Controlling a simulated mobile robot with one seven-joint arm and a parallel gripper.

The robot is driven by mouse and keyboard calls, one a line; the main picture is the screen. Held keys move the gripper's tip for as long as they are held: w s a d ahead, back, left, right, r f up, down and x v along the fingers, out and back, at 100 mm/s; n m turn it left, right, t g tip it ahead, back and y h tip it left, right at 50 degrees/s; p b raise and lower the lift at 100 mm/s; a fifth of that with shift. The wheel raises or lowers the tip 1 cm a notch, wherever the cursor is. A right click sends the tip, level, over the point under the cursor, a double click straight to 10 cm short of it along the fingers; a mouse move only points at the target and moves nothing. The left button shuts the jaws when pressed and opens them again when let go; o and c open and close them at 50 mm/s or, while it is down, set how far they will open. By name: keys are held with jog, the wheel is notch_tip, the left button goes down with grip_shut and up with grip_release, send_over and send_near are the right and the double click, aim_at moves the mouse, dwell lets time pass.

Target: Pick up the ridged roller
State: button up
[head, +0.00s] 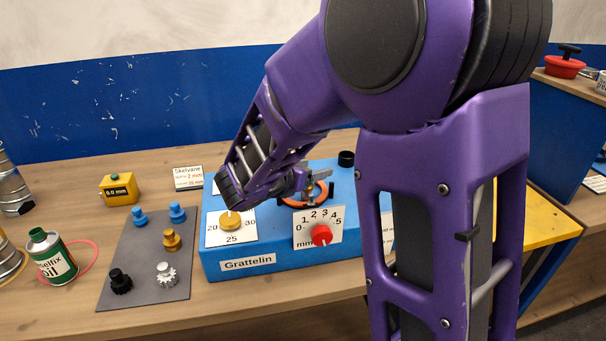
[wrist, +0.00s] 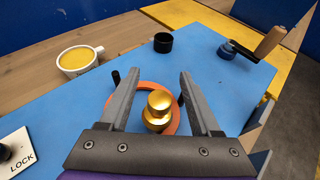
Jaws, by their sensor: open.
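On the grey mat (head: 146,262) at the left of the bench sit several small rollers. A pale roller with toothed edges (head: 167,274) and a black roller, seemingly ridged (head: 120,281), are at its front. A gold roller (head: 172,240) and two blue ones (head: 177,213) are behind; I cannot tell for sure which is the ridged roller. My gripper (wrist: 161,76) is open over the blue machine, away from the mat. Between its fingers in the wrist view is a smooth gold knob-shaped piece (wrist: 157,108) inside an orange ring (wrist: 172,122); nothing is visibly gripped.
The blue machine (head: 240,268) labelled Grattelin has a yellow dial (head: 231,221) and a red knob (head: 321,235). A green oil can (head: 52,257), a yellow gauge box (head: 119,189) and a black cap (wrist: 162,42) stand nearby. A crank handle (wrist: 268,42) sticks up at the machine's far end.

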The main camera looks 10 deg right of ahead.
jog(key=shift+w+d+f, duration=0.1)
jog(key=shift+w+d, duration=0.05)
jog(key=shift+d, duration=0.05)
grip_shut()
dwell(0.4)
